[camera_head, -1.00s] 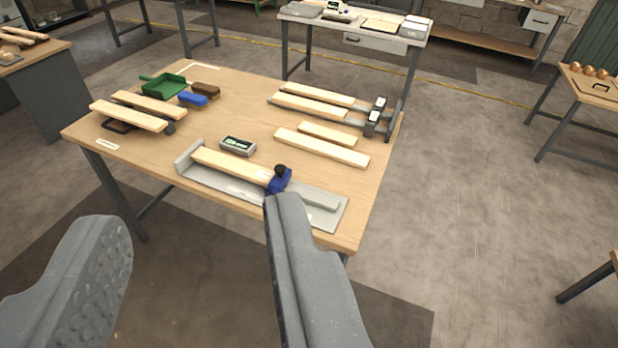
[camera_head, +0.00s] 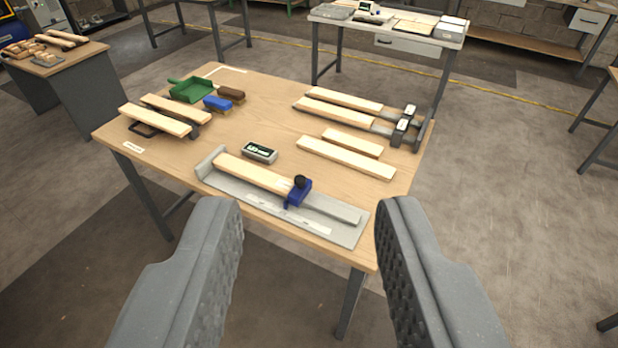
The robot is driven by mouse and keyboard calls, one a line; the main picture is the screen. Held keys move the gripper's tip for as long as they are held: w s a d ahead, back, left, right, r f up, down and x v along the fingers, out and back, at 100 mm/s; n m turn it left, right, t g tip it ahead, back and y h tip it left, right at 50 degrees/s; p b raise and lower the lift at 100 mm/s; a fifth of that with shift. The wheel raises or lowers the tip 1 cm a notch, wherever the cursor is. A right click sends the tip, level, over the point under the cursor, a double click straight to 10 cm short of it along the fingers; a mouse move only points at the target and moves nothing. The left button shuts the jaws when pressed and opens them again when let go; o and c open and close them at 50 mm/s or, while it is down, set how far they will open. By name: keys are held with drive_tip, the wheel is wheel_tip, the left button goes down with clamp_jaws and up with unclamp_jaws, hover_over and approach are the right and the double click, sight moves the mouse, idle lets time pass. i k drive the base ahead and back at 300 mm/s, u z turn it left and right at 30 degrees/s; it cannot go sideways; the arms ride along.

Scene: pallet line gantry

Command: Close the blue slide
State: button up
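The blue slide (camera_head: 297,193) with a black knob on top sits on the rail of a grey measuring fixture (camera_head: 350,233) at the table's front edge. A wooden board (camera_head: 250,174) lies in the fixture between its left end stop and the blue slide. The slide appears at or very near the board's right end; I cannot tell whether they touch. My gripper (camera_head: 308,215) is open and empty, its two grey fingers wide apart in the foreground, in front of the table. A small grey digital display (camera_head: 259,152) stands behind the fixture.
The wooden table (camera_head: 275,115) also holds loose boards (camera_head: 345,157), boards on dark supports at left (camera_head: 155,120) and right (camera_head: 345,100), a green dustpan (camera_head: 191,90), and blue (camera_head: 217,103) and brown (camera_head: 231,93) brushes. Floor in front is clear.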

sight(299, 192)
drive_tip(key=i, duration=0.85)
drive_tip(key=u, duration=0.05)
